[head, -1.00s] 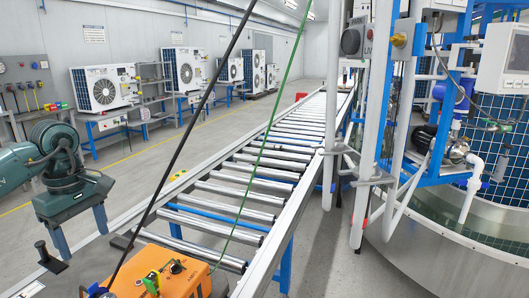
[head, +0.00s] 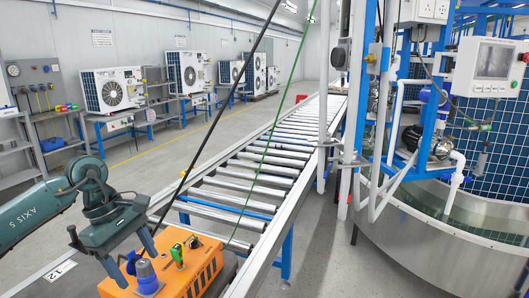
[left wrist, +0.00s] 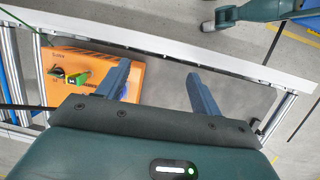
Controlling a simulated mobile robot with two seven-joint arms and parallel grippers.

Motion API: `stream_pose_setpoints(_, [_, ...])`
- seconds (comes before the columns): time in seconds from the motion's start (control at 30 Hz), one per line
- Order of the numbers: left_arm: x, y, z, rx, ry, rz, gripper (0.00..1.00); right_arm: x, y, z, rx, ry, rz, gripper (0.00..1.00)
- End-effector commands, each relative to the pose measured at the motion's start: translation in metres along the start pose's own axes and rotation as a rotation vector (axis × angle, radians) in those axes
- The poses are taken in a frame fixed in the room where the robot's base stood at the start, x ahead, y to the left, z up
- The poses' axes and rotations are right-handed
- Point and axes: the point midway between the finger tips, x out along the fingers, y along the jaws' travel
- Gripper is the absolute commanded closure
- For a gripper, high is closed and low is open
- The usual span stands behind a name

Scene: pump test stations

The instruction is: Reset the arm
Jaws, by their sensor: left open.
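My left gripper (head: 131,262) is at the lower left of the head view, on the dark green arm marked AXIS 5. Its two grey-blue fingers point down and stand apart with nothing between them. The left wrist view also shows the fingers (left wrist: 157,70) spread wide. An orange unit (head: 207,268) with a green part on top sits on the near end of the conveyor, right of the gripper. In the left wrist view the orange unit (left wrist: 95,58) is partly behind the left finger. A teal arm part, perhaps my right arm, shows at that view's top right; its jaws are unclear.
The roller conveyor (head: 262,170) runs away from me, with a white side rail (left wrist: 150,38). A black cable and a green cable cross the head view. A round metal tank (head: 420,235) stands right. Fan units on benches line the left wall, beyond open floor.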

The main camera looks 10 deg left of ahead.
Motion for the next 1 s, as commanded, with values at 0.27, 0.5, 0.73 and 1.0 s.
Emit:
stream_pose_setpoints(0.27, [0.088, 0.007, 0.163, -0.293, -0.737, -0.016, 0.34, 0.002, 0.005, -0.012, -0.003, 0.015, 0.009, 0.51])
stream_pose_setpoints(0.5, [0.085, 0.015, 0.244, -0.995, -1.480, -0.232, 0.34, 0.001, 0.005, -0.007, 0.003, -0.007, 0.014, 0.51])
stream_pose_setpoints(0.73, [0.117, 0.017, 0.200, -1.942, -2.002, -0.596, 0.34, -0.004, 0.005, -0.004, 0.008, -0.025, 0.017, 0.51])
stream_pose_setpoints(1.0, [0.234, -0.074, 0.127, 1.816, 1.267, 0.610, 0.34, -0.006, 0.007, 0.000, 0.011, -0.042, 0.024, 0.51])
